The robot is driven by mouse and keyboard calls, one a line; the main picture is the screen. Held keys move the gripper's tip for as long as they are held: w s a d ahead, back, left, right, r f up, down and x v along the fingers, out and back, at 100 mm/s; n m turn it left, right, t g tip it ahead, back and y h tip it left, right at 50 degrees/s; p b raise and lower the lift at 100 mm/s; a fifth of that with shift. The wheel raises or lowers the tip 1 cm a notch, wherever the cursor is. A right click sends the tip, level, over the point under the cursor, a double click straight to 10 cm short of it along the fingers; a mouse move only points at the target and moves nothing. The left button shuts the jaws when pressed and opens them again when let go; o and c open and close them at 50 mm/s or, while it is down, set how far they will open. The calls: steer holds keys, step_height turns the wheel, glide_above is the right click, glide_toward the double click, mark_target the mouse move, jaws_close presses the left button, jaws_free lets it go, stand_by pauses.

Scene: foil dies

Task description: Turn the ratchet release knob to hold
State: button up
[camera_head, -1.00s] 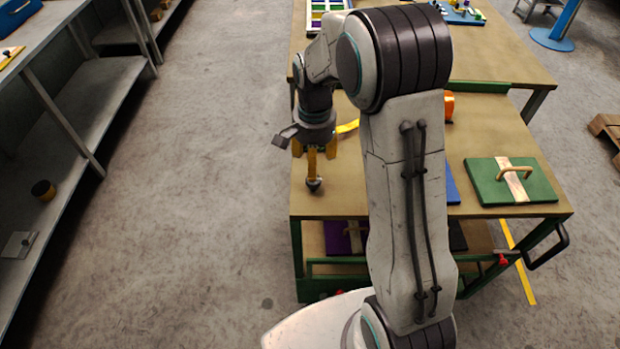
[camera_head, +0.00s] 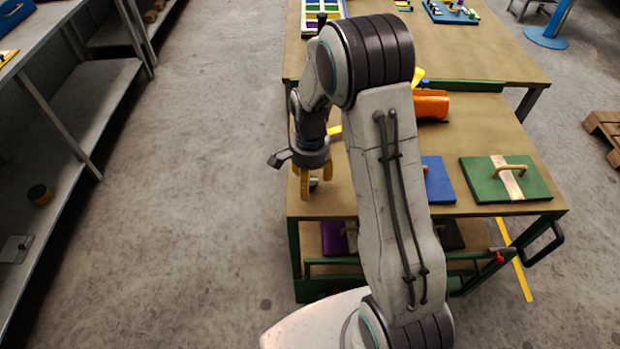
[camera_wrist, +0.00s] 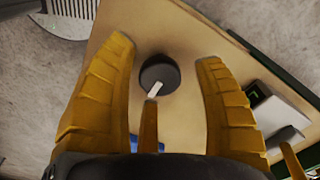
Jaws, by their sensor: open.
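A round black knob (camera_wrist: 159,72) with a white pointer mark sits on the tan bench top in the wrist view. The mark points down and slightly left there. My gripper (camera_wrist: 165,55) is open, with yellow fingers to the left and right of the knob and a third finger just below it. The fingers look apart from the knob. In the head view my gripper (camera_head: 308,184) hangs over the front left corner of the bench, and the knob (camera_head: 314,184) is partly hidden behind a finger. I cannot read any hold marking.
On the bench (camera_head: 480,125) are an orange object (camera_head: 430,105), a blue board (camera_head: 438,180) and a green board (camera_head: 505,180) with a handle. My arm hides the bench middle. A grey shelf (camera_head: 70,105) stands left across clear floor. The wrist view shows a black-and-white item (camera_wrist: 270,105) right.

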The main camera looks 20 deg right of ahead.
steer(key=shift+f, duration=0.2)
steer(key=shift+c, duration=0.2)
steer(key=c, duration=1.2)
